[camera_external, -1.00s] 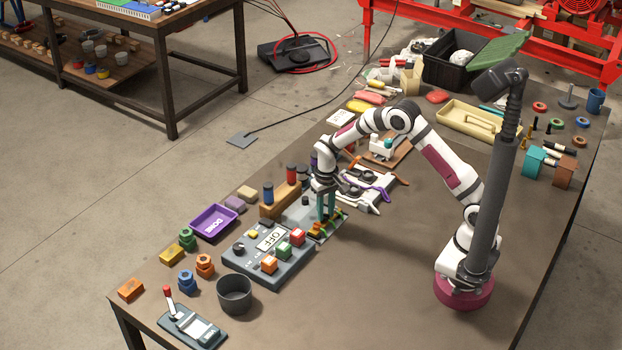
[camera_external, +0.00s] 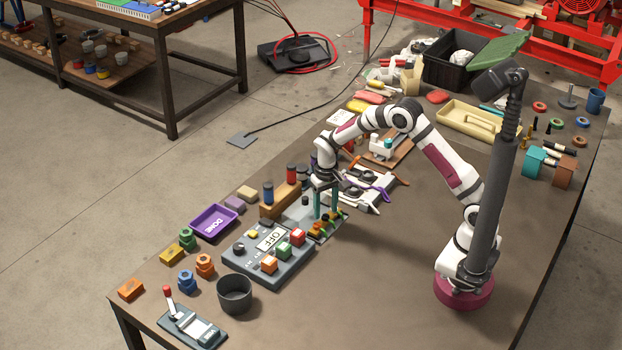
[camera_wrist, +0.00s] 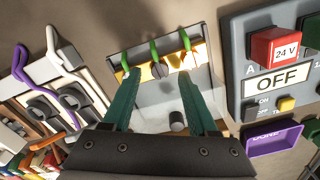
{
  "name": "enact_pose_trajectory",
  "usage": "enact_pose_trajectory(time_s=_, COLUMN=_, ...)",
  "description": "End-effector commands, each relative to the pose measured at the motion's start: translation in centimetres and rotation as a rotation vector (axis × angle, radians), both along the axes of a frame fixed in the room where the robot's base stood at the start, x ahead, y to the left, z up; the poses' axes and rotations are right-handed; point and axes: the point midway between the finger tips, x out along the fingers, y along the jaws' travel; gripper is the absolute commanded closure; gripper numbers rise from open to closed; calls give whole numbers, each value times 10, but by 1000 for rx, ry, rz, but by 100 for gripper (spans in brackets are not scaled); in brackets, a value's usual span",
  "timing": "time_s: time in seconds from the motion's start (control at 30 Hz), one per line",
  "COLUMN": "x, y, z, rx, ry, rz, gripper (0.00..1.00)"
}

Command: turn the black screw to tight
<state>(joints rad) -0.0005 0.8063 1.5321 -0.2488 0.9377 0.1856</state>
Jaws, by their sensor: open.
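The black screw (camera_wrist: 178,121) appears in the wrist view as a short dark cylinder standing on a pale grey terminal unit (camera_wrist: 165,97). It lies between my fingers, closer to the right one. My gripper (camera_wrist: 159,76) is open, with two teal fingers and nothing held. The fingertips point toward the yellow terminals (camera_wrist: 187,60) with green wires at the unit's far edge. In the external view my gripper (camera_external: 327,214) hangs over the unit, beside the terminals (camera_external: 322,230). Whether the fingertips touch anything there, I cannot tell. How far the screw is turned does not show.
A grey control box (camera_external: 250,265) with an OFF label stands next to the unit. A wooden block (camera_external: 281,205) with red and blue cylinders is behind it. A switch panel with a purple cable (camera_external: 375,190) lies to the right. The table's front right is bare.

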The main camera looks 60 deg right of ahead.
Motion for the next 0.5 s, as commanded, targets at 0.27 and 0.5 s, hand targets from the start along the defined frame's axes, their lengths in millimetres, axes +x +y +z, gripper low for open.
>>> enact_pose_trajectory(time_s=0.27, x=1, y=0, z=55, rx=1, ry=-6, rz=0, gripper=39)
enact_pose_trajectory(time_s=0.5, x=0, y=0, z=67, rx=0, ry=-2, rz=0, gripper=39)
